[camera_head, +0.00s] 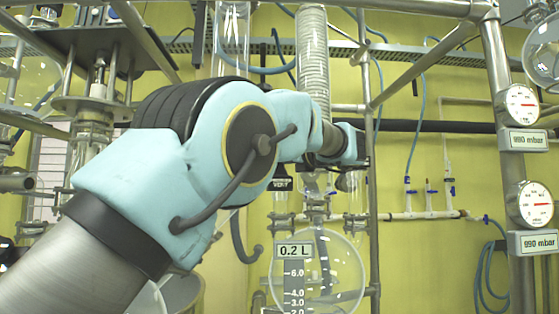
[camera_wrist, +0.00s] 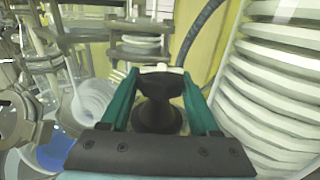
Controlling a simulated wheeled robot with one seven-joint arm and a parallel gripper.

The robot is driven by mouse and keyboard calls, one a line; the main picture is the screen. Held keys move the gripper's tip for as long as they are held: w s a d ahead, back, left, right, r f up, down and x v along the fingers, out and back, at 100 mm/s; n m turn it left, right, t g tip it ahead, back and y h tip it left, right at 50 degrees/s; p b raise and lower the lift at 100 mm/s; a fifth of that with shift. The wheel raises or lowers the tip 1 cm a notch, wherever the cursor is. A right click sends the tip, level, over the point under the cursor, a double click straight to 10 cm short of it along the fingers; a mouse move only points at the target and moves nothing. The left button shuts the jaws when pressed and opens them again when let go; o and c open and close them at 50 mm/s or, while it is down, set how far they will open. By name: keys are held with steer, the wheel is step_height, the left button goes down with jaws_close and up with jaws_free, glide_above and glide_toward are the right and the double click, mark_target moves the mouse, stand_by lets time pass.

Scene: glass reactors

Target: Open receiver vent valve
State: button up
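In the wrist view, a black knob-like valve handle (camera_wrist: 160,112), flared at the top and waisted below, sits between the two teal fingers of my gripper (camera_wrist: 160,76). The fingers lie close along both sides of its top; I cannot tell whether they press on it. In the head view, my arm's end hides the fingertips and most of this spot.
A ribbed glass coil column (camera_wrist: 280,80) stands close right of my gripper in the wrist view.

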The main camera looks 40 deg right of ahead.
steer(key=shift+o, duration=0.8)
steer(key=shift+f+h+b, duration=0.15)
steer(key=shift+h+b, duration=0.15)
steer(key=shift+b, duration=0.45)
